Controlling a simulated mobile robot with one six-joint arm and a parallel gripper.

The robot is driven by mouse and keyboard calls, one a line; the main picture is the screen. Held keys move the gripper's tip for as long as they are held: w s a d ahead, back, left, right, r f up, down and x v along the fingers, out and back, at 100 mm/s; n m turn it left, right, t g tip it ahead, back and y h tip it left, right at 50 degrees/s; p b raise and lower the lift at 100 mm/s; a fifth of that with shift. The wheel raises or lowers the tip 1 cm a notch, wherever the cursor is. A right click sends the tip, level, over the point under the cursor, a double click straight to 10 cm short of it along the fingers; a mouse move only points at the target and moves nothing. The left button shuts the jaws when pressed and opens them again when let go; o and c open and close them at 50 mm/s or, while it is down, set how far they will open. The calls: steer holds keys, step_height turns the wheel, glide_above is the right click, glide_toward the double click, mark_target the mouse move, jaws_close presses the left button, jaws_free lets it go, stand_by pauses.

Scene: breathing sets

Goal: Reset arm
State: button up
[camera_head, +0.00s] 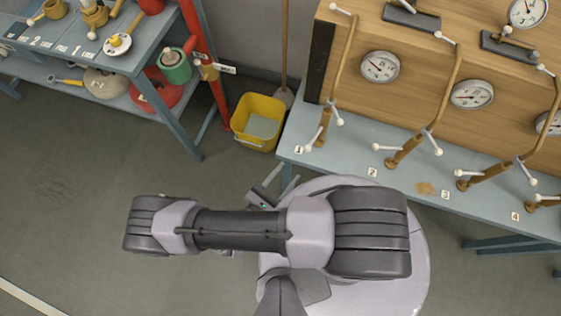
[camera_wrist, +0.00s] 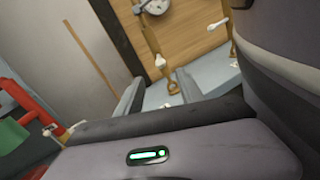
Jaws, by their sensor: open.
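My arm is folded across the lower middle of the head view, above my own pale round base. My gripper (camera_head: 279,182) shows only in small part there, poking out above the arm links. In the wrist view my gripper (camera_wrist: 157,92) shows two grey fingers standing apart with nothing between them. It is open and empty. Part of my dark arm fills the right side of the wrist view and hides what lies behind it.
A bench (camera_head: 350,174) with brass pipes, white-tipped valves and a wooden gauge panel (camera_head: 425,75) stands at right. A yellow bucket (camera_head: 258,112) and broom stand behind. A blue-grey table (camera_head: 125,66) with fittings is at upper left. The left floor is clear.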

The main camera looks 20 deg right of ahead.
steer(key=v, duration=0.2)
steer(key=shift+s+a, duration=0.2)
steer(key=shift+a, duration=0.1)
steer(key=shift+a, duration=0.1)
steer(key=w+a+r+m+g+y+b, duration=0.25)
steer(key=r+m+g+y, duration=0.35)
steer(key=r+m+g, duration=1)
steer(key=d+r+m+t+y, duration=0.2)
steer(key=r+m+t+y, duration=0.3)
steer(key=r, duration=0.6)
steer(key=s+d+r+m+t+y+b, duration=0.1)
steer(key=r+m+t+y, duration=0.4)
steer(key=r, duration=0.7)
steer(key=shift+d+m+t+y, duration=0.4)
steer(key=shift+d+m+t, duration=0.2)
steer(key=shift+d+t, duration=0.15)
steer(key=shift+s+d, duration=0.1)
steer(key=shift+d, duration=0.05)
